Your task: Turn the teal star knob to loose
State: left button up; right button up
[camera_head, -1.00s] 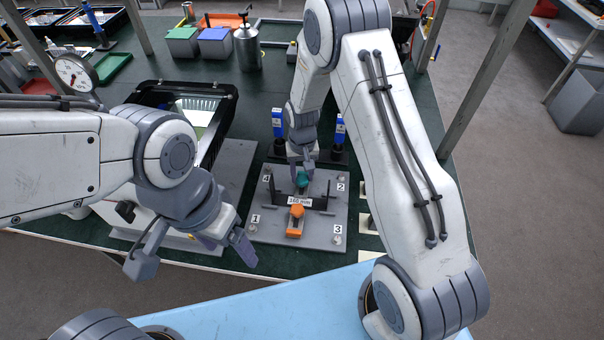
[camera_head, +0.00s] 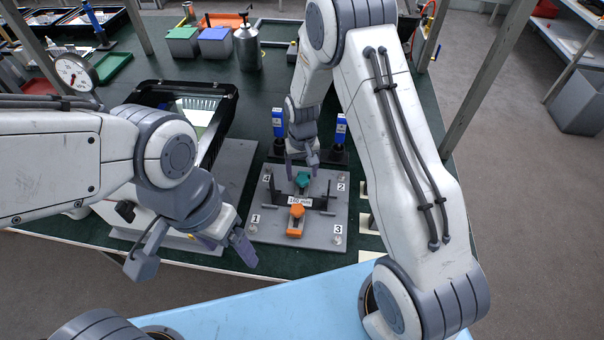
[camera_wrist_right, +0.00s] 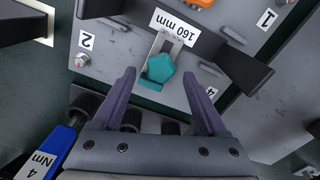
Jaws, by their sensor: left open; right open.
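The teal star knob (camera_head: 302,179) sits on the grey plate (camera_head: 328,222) behind the "160 mm" label, at the rear middle of the fixture. In the right wrist view the teal knob (camera_wrist_right: 161,67) lies ahead of and between the two purple fingertips. My right gripper (camera_head: 301,168) is open just behind and above the knob; it also shows open and empty in the right wrist view (camera_wrist_right: 158,80), with a gap on both sides of the knob. My left gripper (camera_head: 228,248) is open and empty, off the plate's front left corner.
An orange knob (camera_head: 296,211) sits in front of the label. Dark brackets flank the label. Numbered bolts stand at the plate's corners. Two blue torque drivers (camera_head: 278,124) stand behind the plate. A black crate (camera_head: 232,92) stands to the left.

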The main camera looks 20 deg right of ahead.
aim_at(302, 177)
notch_tip(302, 177, up, 9)
jog(key=shift+r+b, duration=0.15)
jog(key=shift+b, duration=0.3)
